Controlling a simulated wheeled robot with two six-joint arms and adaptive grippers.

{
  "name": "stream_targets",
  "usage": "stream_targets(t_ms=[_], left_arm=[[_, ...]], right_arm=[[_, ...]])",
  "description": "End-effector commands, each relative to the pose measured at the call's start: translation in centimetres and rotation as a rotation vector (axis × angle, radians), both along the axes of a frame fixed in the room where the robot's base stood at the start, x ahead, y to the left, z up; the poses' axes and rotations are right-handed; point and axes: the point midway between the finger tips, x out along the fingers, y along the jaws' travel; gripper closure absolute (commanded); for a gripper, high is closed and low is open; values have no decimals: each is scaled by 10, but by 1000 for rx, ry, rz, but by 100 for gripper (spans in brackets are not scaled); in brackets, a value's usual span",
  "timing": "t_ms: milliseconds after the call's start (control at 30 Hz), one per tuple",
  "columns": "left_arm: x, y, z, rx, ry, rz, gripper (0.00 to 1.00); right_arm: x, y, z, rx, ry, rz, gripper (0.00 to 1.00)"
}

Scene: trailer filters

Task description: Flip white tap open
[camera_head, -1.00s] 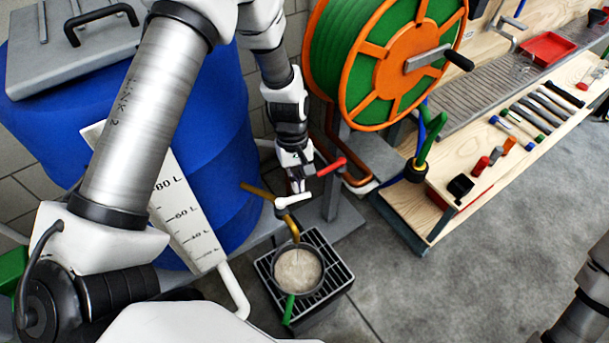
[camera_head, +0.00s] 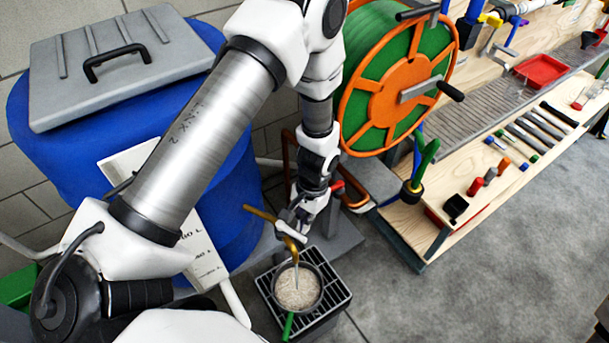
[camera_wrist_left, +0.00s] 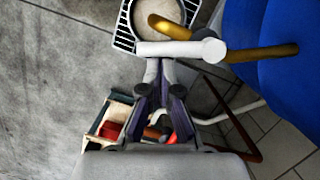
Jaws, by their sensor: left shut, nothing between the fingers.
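The white tap handle (camera_wrist_left: 172,49) lies across the brass pipe (camera_wrist_left: 262,54) in the left wrist view, with its round hub at the right. My left gripper (camera_head: 296,217) is shut and empty at the tap. In the wrist view its fingertips (camera_wrist_left: 160,67) are right at the handle's edge; I cannot tell whether they touch. A pot (camera_head: 298,287) with pale contents stands below the spout, and a thin pale streak shows above it. My right gripper is out of view.
The pot stands on a black grate (camera_head: 340,295). A blue barrel (camera_head: 225,180) is close on the left. A red handle (camera_head: 337,187) and an orange-green hose reel (camera_head: 395,85) are just behind. A workbench with tools (camera_head: 470,205) stands right; the floor before it is clear.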

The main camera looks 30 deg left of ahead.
Motion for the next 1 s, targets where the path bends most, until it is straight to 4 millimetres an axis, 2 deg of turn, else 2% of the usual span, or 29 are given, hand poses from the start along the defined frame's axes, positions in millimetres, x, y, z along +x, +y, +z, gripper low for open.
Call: stream_targets(t_ms=[200,500,1000], left_arm=[[-10,-4,1,1,1,-184,100],[-20,-5,0,0,0,-347,100],[-23,-5,0,0,0,-403,100]], right_arm=[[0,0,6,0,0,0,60],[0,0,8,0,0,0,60],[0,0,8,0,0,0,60]])
